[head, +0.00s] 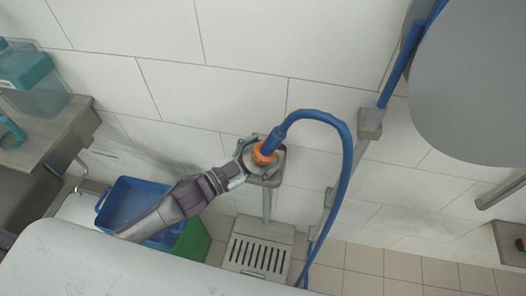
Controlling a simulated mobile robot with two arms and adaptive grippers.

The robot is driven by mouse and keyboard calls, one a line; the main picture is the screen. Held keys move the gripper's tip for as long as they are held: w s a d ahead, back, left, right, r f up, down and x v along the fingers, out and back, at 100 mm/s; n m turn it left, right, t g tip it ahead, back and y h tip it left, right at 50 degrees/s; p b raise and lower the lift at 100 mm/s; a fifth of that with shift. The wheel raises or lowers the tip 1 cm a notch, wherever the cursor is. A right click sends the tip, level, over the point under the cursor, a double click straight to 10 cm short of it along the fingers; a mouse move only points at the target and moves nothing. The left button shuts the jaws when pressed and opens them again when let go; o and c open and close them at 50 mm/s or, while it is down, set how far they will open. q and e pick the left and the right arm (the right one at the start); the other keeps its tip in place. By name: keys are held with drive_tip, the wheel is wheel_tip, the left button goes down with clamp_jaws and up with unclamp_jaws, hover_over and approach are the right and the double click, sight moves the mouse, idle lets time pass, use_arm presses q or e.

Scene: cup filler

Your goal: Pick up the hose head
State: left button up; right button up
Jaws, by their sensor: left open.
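The hose head (264,153) is orange, on the end of a blue hose (347,160) that arches up and over to the right. It is at a small grey holder (270,179) on a post in front of the tiled wall. My left gripper (259,153) is at the hose head, its open fingers on either side of the orange part. I cannot tell whether the fingers touch it. My right gripper is not in view.
A metal table (50,135) with teal containers stands at the left. A blue crate (128,200) and a green one (193,243) are below my left arm. A slotted grey stand (258,254) is under the holder. A large grey disc (475,80) fills the upper right.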

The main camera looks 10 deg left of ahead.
sight(263, 146)
use_arm(q)
drive_tip(key=shift+w+d, duration=0.25)
drive_tip(key=shift+r, duration=0.1)
clamp_jaws()
idle(0.3)
drive_tip(key=shift+r, duration=0.55)
drive_tip(key=r, duration=0.3)
drive_tip(key=shift+s+d+r+p, duration=0.2)
drive_tip(key=shift+d+r+p, duration=0.05)
drive_tip(key=shift+d+p, duration=0.05)
drive_tip(key=s+d+r, duration=0.5)
drive_tip(key=d+r, duration=0.1)
drive_tip(key=d, duration=0.3)
drive_tip(key=shift+s+d+r, duration=0.2)
drive_tip(key=shift+s, duration=0.1)
